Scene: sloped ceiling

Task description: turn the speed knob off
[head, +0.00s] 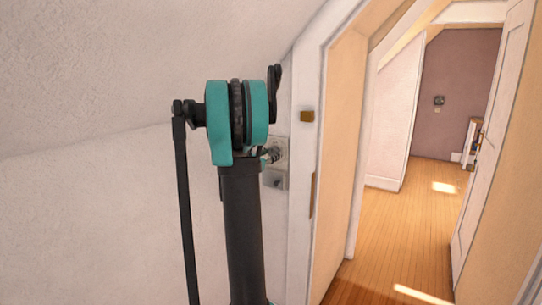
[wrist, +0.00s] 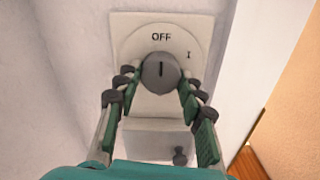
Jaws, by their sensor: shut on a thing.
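The speed knob (wrist: 159,78) is a round grey dial on a pale wall plate (wrist: 120,30), seen in the wrist view. OFF is printed above the knob and an I mark sits at its upper right. The dark line on the knob's face stands upright, in line with OFF. My gripper (wrist: 160,73) has its fingers on the left and right sides of the knob and is shut on it. In the head view, my gripper (head: 271,154) reaches the wall plate (head: 281,142) beside the door frame, and the knob is mostly hidden by my arm.
A second plate (head: 277,181) with a small knob (wrist: 180,155) is just below. A white door frame (head: 305,160) with a brass plate (head: 307,116) stands close on the right. The sloped ceiling (head: 150,70) is overhead at left. Beyond the doorway the wooden floor (head: 400,240) is clear.

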